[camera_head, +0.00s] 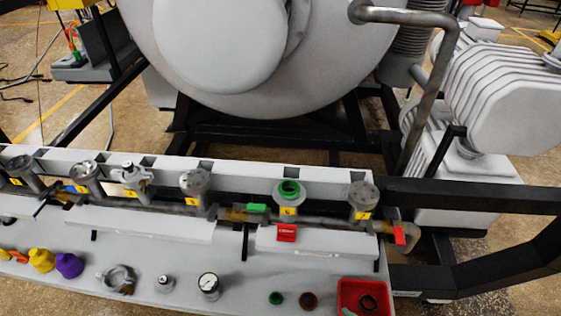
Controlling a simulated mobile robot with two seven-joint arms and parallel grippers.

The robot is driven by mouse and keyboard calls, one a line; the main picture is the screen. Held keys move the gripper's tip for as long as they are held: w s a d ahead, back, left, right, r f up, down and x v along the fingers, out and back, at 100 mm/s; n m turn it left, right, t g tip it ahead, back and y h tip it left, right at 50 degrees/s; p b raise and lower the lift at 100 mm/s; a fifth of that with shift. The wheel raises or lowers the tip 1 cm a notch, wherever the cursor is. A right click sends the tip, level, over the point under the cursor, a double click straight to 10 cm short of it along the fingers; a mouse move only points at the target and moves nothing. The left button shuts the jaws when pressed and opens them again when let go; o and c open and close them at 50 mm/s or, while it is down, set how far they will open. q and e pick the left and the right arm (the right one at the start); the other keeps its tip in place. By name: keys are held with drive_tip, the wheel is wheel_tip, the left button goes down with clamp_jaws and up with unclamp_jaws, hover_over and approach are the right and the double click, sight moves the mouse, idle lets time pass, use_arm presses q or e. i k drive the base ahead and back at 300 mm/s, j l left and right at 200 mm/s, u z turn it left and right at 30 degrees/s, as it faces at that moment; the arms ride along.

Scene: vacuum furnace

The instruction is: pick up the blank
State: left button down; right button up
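No part is marked plainly as the blank, and I cannot tell which one it is. Round grey metal caps sit on several ports of the pipe manifold, such as the cap (195,180) left of centre and the cap (362,194) at the right. Between them one port carries a green ring (289,189) around a dark opening. On the bench (240,285) in front lie a metal ring clamp (119,277), a small metal fitting (165,283) and a round white-faced gauge (209,283). Neither of my grippers is in view.
Yellow (42,260) and purple (69,265) caps lie at the bench's left. The large furnace (330,60) stands behind.

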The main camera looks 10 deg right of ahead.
sight(166, 284)
drive_tip(key=u, duration=0.95)
drive_tip(key=z, duration=1.35)
drive_tip(key=u, duration=1.35)
